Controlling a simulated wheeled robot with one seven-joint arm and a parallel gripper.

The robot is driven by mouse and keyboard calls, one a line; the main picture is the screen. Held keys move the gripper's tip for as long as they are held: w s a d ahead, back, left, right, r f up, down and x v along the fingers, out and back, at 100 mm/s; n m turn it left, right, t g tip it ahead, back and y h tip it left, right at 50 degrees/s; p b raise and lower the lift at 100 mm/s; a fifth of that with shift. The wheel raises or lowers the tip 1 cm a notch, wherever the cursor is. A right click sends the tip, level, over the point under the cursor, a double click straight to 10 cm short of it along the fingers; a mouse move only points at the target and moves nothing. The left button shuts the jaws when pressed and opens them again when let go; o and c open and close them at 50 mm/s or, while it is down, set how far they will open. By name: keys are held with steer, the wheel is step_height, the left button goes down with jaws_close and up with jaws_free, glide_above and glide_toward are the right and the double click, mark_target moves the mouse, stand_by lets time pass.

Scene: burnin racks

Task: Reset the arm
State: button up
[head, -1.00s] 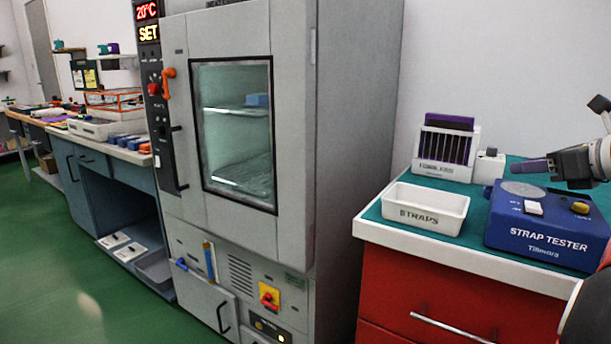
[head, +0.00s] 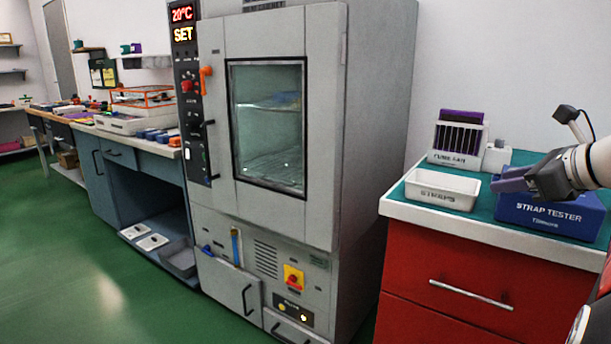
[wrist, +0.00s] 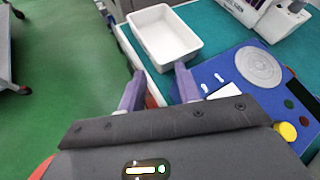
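My arm reaches in from the right edge of the head view. My gripper (head: 508,180) hangs over the blue strap tester (head: 548,216) and hides much of its top. In the wrist view my gripper (wrist: 159,84) has its two purple fingers apart with nothing between them. The strap tester (wrist: 222,69) shows there at the right, with a round grey plate, a white switch and a yellow knob. The white STRAPS tray (wrist: 163,38) lies ahead of the fingers and looks empty. It also shows in the head view (head: 443,199).
A white rack with purple strips (head: 458,140) stands at the back of the teal-topped red cabinet (head: 450,285). The tall grey chamber (head: 375,130) stands to the left with its door shut. A blue bench (head: 120,185) is beyond it. Green floor (head: 80,260) is clear at the front left.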

steer(key=s+a+f+n+g, duration=0.2)
steer(key=s+a+f+n, duration=0.15)
steer(key=a+n, duration=0.2)
steer(key=s+a+f+n+g+h, duration=0.1)
steer(key=s+a+f+n, duration=0.25)
steer(key=a, duration=0.35)
steer(key=s+a+f+n+g, duration=0.2)
steer(key=a+f+n, duration=0.2)
steer(key=a+n, duration=0.15)
steer(key=s+a+f+n+h, duration=0.3)
steer(key=s+a+f+n, duration=0.3)
steer(key=s+f+n, duration=0.5)
steer(key=f+n, duration=0.1)
steer(key=n, duration=0.2)
steer(key=shift+s+g+h, duration=0.3)
steer(key=shift+s+g, duration=0.1)
steer(key=shift+f, duration=0.1)
